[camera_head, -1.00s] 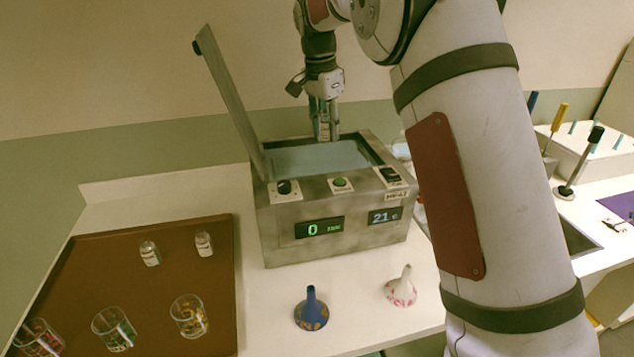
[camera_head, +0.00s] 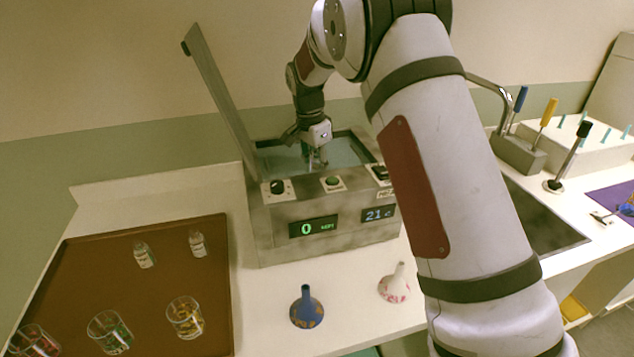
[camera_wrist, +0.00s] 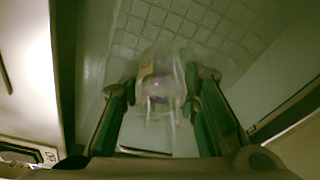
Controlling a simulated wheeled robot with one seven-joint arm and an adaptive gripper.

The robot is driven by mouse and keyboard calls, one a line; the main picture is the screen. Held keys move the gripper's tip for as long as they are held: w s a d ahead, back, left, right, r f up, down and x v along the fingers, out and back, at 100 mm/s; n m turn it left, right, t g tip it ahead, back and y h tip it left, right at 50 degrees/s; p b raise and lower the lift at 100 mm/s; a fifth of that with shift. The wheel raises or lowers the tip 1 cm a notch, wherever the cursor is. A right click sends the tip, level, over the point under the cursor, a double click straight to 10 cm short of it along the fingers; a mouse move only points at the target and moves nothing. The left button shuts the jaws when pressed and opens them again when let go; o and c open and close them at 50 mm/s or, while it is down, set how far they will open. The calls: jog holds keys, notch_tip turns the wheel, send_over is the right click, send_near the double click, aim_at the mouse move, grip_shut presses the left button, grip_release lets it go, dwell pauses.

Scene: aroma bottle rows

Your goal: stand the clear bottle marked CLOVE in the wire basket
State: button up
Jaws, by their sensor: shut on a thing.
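My gripper (camera_head: 316,163) is low at the open water bath (camera_head: 276,225), its fingertips down near the bath opening. In the wrist view, my gripper (camera_wrist: 161,88) is shut on a clear bottle (camera_wrist: 160,97) with a pale cap or rim and a purplish tint inside. Its marking cannot be read. Below the bottle a pale square grid (camera_wrist: 205,28) shows, which may be the wire basket's mesh; I cannot tell for sure. The bottle is hardly visible in the head view.
The bath's raised lid (camera_head: 222,97) stands at its left. A brown tray (camera_head: 85,280) holds two small bottles (camera_head: 144,255) and several beakers (camera_head: 185,318). A sink (camera_head: 540,225) lies right.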

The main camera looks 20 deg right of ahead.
jog(key=shift+f+p, duration=0.4)
jog(key=shift+f, duration=2.2)
jog(key=shift+f, duration=0.15)
jog(key=o, duration=1.1)
